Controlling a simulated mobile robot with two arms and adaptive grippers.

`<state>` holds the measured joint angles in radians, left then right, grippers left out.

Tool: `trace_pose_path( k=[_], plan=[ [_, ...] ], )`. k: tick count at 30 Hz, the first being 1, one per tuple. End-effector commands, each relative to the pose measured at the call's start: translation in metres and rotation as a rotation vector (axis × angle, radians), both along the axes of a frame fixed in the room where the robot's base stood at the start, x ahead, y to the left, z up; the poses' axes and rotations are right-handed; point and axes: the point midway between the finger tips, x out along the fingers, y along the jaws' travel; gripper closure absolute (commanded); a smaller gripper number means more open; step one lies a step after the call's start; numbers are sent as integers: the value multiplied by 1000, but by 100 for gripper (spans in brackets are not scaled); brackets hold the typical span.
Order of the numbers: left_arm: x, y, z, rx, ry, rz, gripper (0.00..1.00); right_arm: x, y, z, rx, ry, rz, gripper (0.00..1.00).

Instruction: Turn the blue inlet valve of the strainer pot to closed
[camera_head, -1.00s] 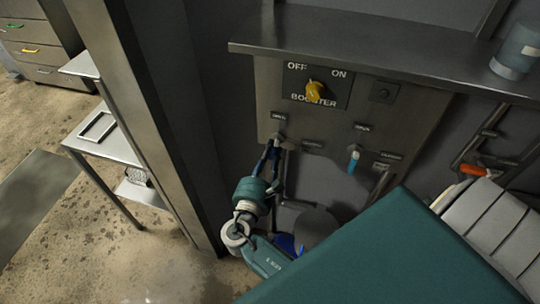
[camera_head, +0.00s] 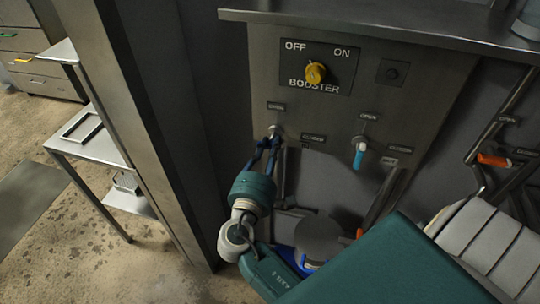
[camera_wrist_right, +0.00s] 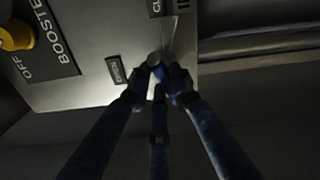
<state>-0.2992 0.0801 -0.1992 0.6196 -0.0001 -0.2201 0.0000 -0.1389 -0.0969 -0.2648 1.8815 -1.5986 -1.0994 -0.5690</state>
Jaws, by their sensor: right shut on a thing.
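A valve (camera_head: 273,130) sits on the grey panel below the booster switch, with an OPEN label above it and a CLOSED label to its right. My right gripper (camera_head: 268,145) reaches up from below and is shut on this valve's handle. Its dark blue fingers hide most of the handle, so its colour and exact angle are hard to tell. In the right wrist view the fingers (camera_wrist_right: 158,76) meet just below the pale valve hub (camera_wrist_right: 153,59). A second valve with a light-blue handle (camera_head: 359,157) hangs downward to the right, untouched. My left gripper is not in view.
The yellow booster knob (camera_head: 315,73) is above the valves. An orange-handled valve (camera_head: 494,160) is at the far right. A steel ledge (camera_head: 380,28) overhangs the panel. A metal post (camera_head: 95,120) and a side table (camera_head: 75,148) stand left.

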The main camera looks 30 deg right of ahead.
Motion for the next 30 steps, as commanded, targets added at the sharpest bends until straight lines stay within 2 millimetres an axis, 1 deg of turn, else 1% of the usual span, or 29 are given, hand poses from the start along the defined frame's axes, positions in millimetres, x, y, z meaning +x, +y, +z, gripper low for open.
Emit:
trace_pose_path(
  k=[1,3,12,18,30],
  plan=[
    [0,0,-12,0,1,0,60,1,-1,-4,27,-37,0,100],
    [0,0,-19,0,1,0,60,0,-1,-4,64,-80,0,100],
    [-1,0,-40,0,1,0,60,-1,-2,-3,179,-216,1,100],
    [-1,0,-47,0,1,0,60,-1,-2,-1,219,-263,2,100],
    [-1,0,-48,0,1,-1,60,0,-2,1,233,-281,3,100]
  ],
)
